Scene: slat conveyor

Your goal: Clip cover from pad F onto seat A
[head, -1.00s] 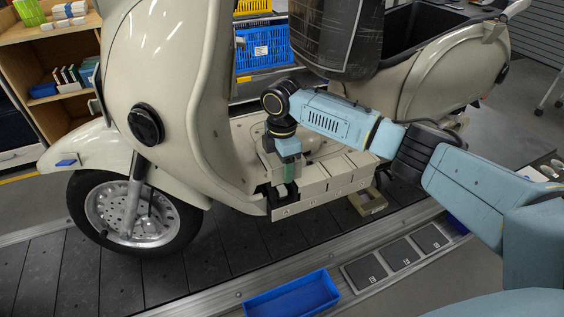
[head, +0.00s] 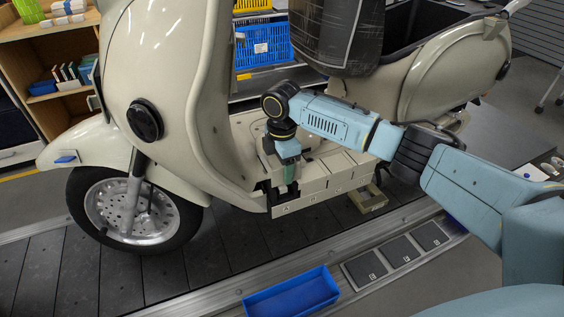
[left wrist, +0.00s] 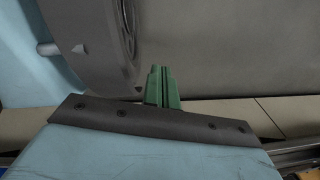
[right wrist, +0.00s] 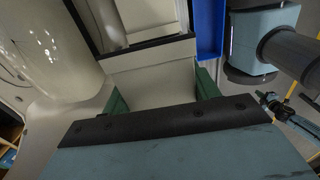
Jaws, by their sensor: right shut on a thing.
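The cream cover (right wrist: 155,85) sits between the green fingertips of my right gripper (right wrist: 163,93) in the right wrist view. In the head view this gripper (head: 289,182) points down at the left end of the row on the scooter's footboard edge. The dark opening there and the face marked like an A, seat A (head: 285,208), are directly below it. The arm hides most of the cover, and I cannot tell whether it touches the seat. My left gripper (left wrist: 162,88) has its green fingers together, with nothing seen between them. Pads (head: 398,252) lie along the rail; their letters are too small to read.
The cream scooter (head: 170,60) stands on the dark slat conveyor (head: 215,245). A blue tray (head: 292,293) lies by the rail. A small khaki frame (head: 370,198) stands beside the footboard. A dark wrapped bundle (head: 338,35) hangs over the footboard.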

